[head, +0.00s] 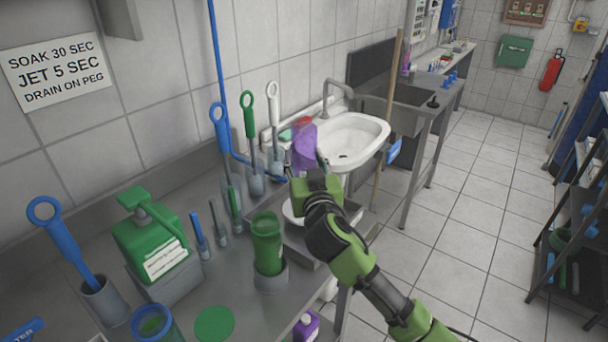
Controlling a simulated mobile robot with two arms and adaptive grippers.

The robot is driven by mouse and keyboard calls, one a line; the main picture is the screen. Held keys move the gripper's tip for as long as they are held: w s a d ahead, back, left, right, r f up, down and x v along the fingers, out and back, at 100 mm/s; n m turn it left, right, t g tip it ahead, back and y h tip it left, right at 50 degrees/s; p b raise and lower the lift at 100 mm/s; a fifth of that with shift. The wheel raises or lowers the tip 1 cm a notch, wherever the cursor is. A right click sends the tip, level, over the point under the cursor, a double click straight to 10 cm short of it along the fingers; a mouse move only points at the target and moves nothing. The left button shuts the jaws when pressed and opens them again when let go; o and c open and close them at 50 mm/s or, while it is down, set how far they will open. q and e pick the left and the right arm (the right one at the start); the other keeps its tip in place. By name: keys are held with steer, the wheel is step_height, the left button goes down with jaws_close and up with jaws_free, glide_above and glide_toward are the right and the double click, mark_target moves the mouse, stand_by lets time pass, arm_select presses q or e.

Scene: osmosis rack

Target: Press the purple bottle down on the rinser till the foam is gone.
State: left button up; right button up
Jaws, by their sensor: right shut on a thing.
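The purple bottle (304,148) is see-through and stands out in front of the wall, left of the white washbasin. My right gripper (306,170) is shut on it from the near side and holds it up, slightly tilted. My gripper hides the bottle's lower part. Below the gripper, a pale round rim (289,213) on a grey metal unit shows partly; it may be the rinser, but my arm covers much of it. I cannot tell whether the bottle touches anything below, nor whether foam is inside. My left gripper is not in view.
A green bottle (267,247) stands in a grey cup close to my right arm. A green pump dispenser (150,238) and several upright brushes line the steel counter. The washbasin (345,140) lies behind the gripper.

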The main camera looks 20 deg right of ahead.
steer(key=shift+r, duration=0.1)
stand_by(0.5)
steer(key=shift+r+p, duration=1.2)
steer(key=shift+r, duration=0.2)
